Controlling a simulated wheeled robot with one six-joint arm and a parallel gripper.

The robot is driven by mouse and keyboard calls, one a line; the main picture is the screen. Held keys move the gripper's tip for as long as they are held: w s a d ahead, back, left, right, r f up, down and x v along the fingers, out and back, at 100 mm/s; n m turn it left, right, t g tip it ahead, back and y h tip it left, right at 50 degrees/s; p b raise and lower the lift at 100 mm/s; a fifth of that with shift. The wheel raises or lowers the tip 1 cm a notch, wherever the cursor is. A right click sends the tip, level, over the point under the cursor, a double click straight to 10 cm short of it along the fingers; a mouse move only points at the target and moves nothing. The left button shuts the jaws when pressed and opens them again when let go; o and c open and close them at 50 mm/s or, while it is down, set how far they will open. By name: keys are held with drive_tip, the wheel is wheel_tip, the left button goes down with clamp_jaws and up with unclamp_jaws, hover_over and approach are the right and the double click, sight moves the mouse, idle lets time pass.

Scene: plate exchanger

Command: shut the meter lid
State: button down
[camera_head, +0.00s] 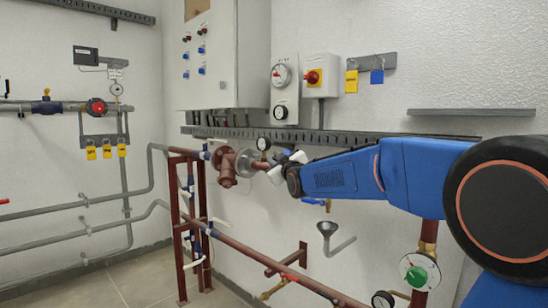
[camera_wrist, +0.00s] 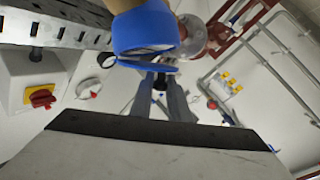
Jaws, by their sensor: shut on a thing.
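The blue meter (camera_wrist: 146,28) shows in the wrist view at the top centre, beside a brass-coloured pipe. Its blue lid (camera_wrist: 176,62) shows as a thin edge apart from the body, so it stands at least partly open; the exact angle is hard to tell. My gripper (camera_wrist: 161,84) has its grey fingers close together around a small dark piece at the lid's near edge. In the head view my gripper (camera_head: 282,166) is at the wall pipework, right of the red-brown flanged valve (camera_head: 228,165). The meter cannot be made out there.
A pressure gauge (camera_head: 263,144) stands close above my gripper. A funnel (camera_head: 327,229) and pipes lie below. Left of the red frame, floor is free.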

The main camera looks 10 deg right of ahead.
drive_tip(key=shift+w+d+f+n+t+y, duration=0.15)
drive_tip(key=shift+d+f+n+t+y, duration=0.15)
drive_tip(key=shift+f+n, duration=0.5)
drive_tip(key=shift+w+d+f+n+t+y, duration=0.15)
drive_tip(key=shift+f+n+t, duration=0.25)
drive_tip(key=shift+n, duration=0.7)
drive_tip(key=c, duration=1.7)
unclamp_jaws()
drive_tip(key=shift+o, duration=0.2)
drive_tip(key=shift+s, duration=0.1)
drive_tip(key=v, duration=1.7)
drive_tip(key=shift+s+d+f, duration=0.15)
